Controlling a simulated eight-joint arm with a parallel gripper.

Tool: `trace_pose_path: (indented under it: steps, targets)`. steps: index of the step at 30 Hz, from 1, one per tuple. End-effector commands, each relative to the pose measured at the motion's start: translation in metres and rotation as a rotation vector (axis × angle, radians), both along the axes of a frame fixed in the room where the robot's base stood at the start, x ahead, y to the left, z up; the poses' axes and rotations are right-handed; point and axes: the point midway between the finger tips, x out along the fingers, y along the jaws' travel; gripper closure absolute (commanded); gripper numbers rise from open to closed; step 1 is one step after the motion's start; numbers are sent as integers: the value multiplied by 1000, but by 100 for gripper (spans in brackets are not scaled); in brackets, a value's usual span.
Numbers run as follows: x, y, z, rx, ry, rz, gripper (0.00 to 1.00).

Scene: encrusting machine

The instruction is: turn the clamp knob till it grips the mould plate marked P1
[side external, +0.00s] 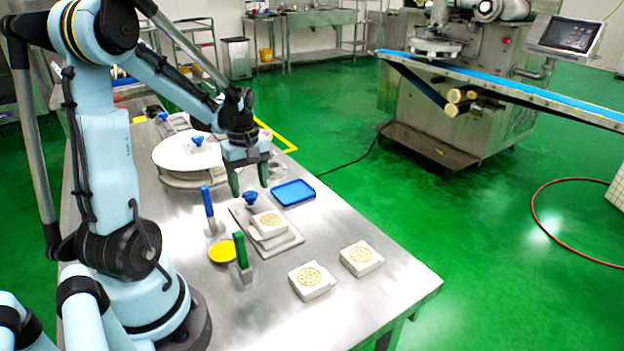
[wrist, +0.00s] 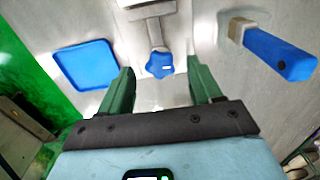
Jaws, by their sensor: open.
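The blue clamp knob (side external: 250,198) is on the fixture near the middle of the table. In the wrist view the star-shaped knob (wrist: 159,65) shows between my fingers, on a grey clamp bar. My gripper (side external: 249,189) is open, pointing down above the knob, with its green fingers apart on either side and holding nothing. A pale mould plate (side external: 268,224) with a round pattern sits on the fixture's metal base (side external: 292,240). No P1 mark is legible. I cannot tell whether the clamp touches the plate.
A blue tray (side external: 293,192) lies beside the fixture. A blue-handled tool (side external: 208,204), a green-handled tool (side external: 242,250) and a yellow disc (side external: 222,251) are at left. Two more pale moulds (side external: 311,280) (side external: 361,258) lie toward the front. A round white platform (side external: 185,155) stands behind.

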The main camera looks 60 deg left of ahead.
Motion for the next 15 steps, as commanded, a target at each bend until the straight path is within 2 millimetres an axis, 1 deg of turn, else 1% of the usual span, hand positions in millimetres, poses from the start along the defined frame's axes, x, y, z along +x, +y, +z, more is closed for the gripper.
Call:
trace_pose_path:
  steps: [3, 6, 15]
  targets:
    - [0, 0, -11, 0, 0, 0, 36]
    - [0, 0, -16, 0, 0, 0, 36]
    - [0, 0, -19, 0, 0, 0, 36]
